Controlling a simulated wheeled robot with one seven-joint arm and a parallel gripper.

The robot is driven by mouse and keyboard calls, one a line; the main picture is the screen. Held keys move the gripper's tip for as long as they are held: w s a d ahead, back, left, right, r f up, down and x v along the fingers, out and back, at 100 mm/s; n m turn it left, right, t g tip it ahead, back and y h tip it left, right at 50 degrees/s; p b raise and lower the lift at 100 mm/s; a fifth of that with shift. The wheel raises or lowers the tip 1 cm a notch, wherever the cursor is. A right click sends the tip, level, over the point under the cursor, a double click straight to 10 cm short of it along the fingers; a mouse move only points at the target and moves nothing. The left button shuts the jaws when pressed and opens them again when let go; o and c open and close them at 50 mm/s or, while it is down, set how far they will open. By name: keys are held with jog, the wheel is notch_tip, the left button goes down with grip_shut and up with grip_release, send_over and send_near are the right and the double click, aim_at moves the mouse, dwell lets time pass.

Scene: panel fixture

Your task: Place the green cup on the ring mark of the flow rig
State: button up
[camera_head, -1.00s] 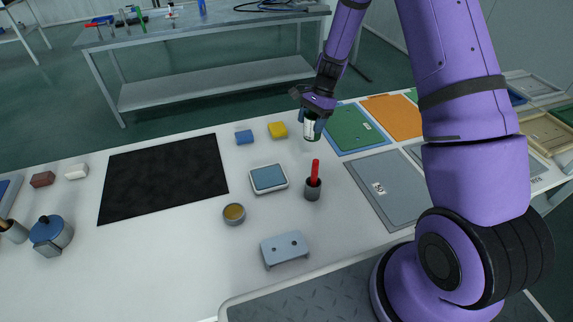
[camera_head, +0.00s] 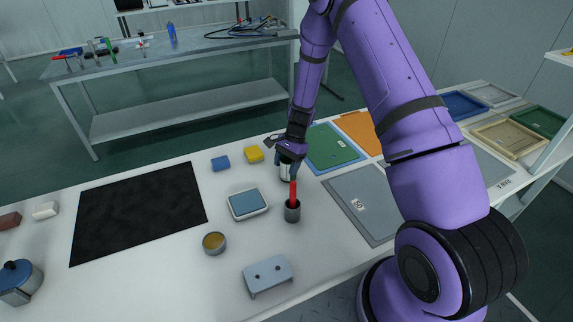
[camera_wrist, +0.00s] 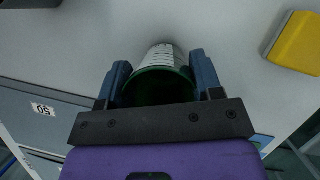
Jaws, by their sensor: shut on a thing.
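The green cup (camera_wrist: 160,89) sits between the two fingers of my gripper (camera_wrist: 161,78) in the wrist view. Its inside is dark green, and a pale, marked band shows on its outer wall. In the head view the cup (camera_head: 286,174) shows as a small pale and dark shape below my gripper (camera_head: 288,164), partly behind a red handle. My gripper is shut on the cup. I cannot tell whether the cup touches the table. I cannot make out a ring mark or say which fixture is the flow rig.
The red handle (camera_head: 293,192) stands in a grey holder (camera_head: 292,212) just in front of the cup. A blue-topped tray (camera_head: 248,204), a round tin (camera_head: 214,243), a two-holed block (camera_head: 268,276) and a yellow block (camera_head: 254,154) are near. A grey panel (camera_head: 362,204) lies right.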

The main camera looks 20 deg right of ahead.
jog(key=shift+f, duration=0.15)
jog(key=o, duration=0.9)
